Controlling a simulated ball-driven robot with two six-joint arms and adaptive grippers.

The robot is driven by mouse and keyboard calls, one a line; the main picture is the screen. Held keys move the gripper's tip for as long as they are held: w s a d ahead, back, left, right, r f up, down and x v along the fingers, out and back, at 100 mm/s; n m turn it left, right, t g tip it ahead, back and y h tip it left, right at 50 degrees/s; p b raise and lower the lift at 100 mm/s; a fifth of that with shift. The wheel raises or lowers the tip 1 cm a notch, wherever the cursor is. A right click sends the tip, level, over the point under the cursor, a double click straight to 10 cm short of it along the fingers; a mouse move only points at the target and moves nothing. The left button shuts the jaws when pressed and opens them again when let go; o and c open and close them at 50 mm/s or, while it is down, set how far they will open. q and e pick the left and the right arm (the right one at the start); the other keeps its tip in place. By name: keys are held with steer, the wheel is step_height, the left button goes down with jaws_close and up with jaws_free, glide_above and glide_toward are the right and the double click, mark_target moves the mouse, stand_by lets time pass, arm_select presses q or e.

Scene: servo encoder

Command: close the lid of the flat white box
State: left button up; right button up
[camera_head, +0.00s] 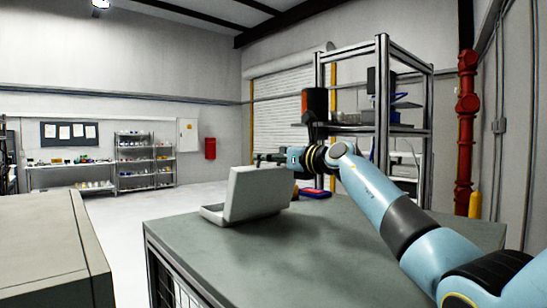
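The flat white box stands on the grey-green table (310,245), left of the picture's middle. Its lid (258,192) is raised steeply, leaning back a little. Part of its base (211,213) shows low at the left of the lid; the rest of the base is hidden. My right arm comes in from the right, and its gripper (268,158) is at the lid's top edge, partly hidden by it. I cannot tell whether it touches the lid or how far its fingers are apart. My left gripper is not in view.
A red and blue item (315,193) lies on the table behind the box. A metal shelf rack (383,110) stands behind the table. A grey block-like surface (45,245) is at the front left. The table's front is clear.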

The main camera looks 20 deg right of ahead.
steer(key=shift+w+a+r, duration=0.1)
steer(key=shift+w+r, duration=0.05)
steer(key=shift+r, duration=0.05)
steer(key=shift+w+r, duration=0.15)
steer(key=shift+w, duration=0.05)
steer(key=shift+w+a+r+b, duration=0.2)
steer(key=shift+w+a+b, duration=0.15)
steer(key=shift+w, duration=0.25)
steer(key=b+x, duration=0.6)
steer(key=x, duration=0.1)
steer(key=shift+d+r, duration=0.1)
steer(key=shift+r, duration=0.15)
steer(key=shift+c, duration=0.5)
steer(key=shift+w+b, duration=0.35)
steer(key=shift+b, duration=0.2)
steer(key=shift+c, duration=0.2)
steer(key=shift+w+a+f+b, duration=0.1)
steer(key=shift+w+a+b, duration=0.2)
